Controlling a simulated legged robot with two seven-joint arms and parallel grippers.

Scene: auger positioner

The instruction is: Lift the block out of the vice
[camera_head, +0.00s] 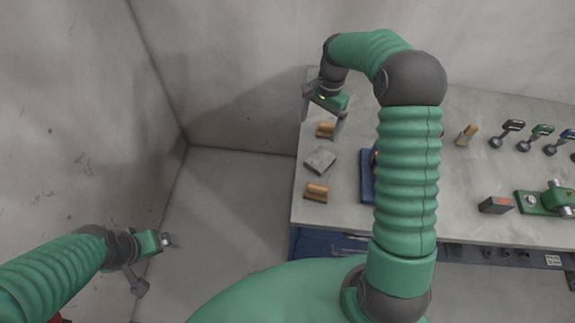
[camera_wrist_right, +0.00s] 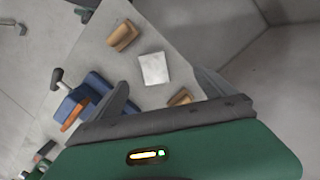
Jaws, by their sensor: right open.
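A blue vice (camera_head: 367,177) stands on the table, mostly hidden behind my right arm in the head view. In the right wrist view the blue vice (camera_wrist_right: 97,88) shows at the left, with an orange-brown piece (camera_wrist_right: 75,117) at it; I cannot tell whether that is the block. My right gripper (camera_head: 321,128) is open and empty above the table's left end, left of the vice. My left gripper (camera_head: 156,264) is open and empty, off the table at the lower left.
A grey square piece (camera_head: 320,161) lies between two wooden pieces, one behind (camera_head: 326,130) and one in front (camera_head: 316,192). Several handled tools (camera_head: 510,131), a dark block (camera_head: 495,205) and a green fixture (camera_head: 548,201) are at the right. Walls stand behind and left.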

